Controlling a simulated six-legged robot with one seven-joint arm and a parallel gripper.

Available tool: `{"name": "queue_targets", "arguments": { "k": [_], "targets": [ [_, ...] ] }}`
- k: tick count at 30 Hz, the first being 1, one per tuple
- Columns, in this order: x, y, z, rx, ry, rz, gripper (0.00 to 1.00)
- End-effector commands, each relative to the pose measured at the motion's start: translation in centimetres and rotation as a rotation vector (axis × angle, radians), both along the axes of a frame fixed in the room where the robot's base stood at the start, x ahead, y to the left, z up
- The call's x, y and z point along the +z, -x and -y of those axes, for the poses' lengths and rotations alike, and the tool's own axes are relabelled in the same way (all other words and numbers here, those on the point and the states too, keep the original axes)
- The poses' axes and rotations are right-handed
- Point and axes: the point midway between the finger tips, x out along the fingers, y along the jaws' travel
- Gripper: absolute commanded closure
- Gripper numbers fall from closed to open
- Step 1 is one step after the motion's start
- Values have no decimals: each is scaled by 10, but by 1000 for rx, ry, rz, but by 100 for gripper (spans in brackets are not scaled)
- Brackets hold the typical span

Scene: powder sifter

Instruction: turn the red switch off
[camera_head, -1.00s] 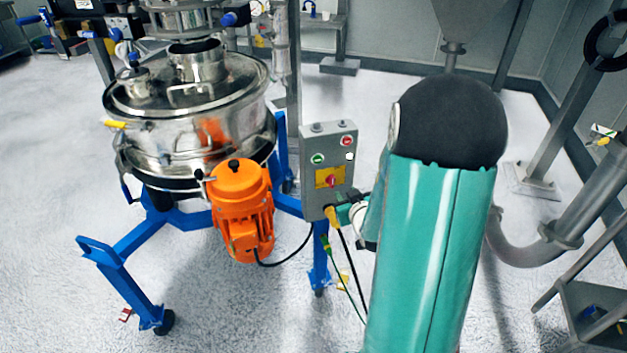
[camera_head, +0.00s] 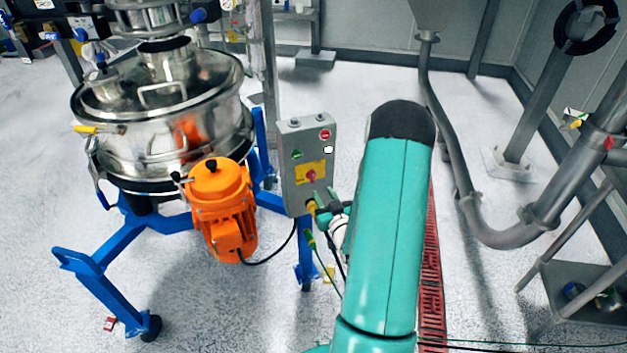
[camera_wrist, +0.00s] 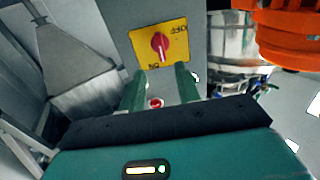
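The red switch (camera_head: 311,175) is a rotary knob on a yellow plate (camera_head: 303,167), on the front of a grey control box (camera_head: 293,190). In the wrist view the red switch (camera_wrist: 160,45) stands upright in the picture, with upside-down ON and OFF lettering on the plate. My gripper (camera_wrist: 160,88) is open and empty, its two green fingers apart below the knob in that picture. In the head view my gripper (camera_head: 324,212) is at the box's lower right, partly hidden by my arm. I cannot tell whether it touches the box.
Green (camera_head: 296,155) and red (camera_head: 325,134) buttons sit above the switch. An orange motor (camera_head: 222,205) and a steel sifter (camera_head: 165,130) on a blue frame (camera_head: 95,275) stand left of the box. Cables hang below it. A grey pipe (camera_head: 500,235) is at right.

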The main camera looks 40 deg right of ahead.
Motion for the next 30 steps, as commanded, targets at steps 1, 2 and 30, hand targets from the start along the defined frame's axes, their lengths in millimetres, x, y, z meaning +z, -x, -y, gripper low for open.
{"name": "queue_targets", "arguments": {
  "k": [1, 2, 30],
  "targets": [
    [0, -11, 3, 3, 1, 2, 67],
    [0, -17, 4, 4, 1, 2, 67],
    [0, -76, 24, 5, -1, -1, 100]
  ]
}}
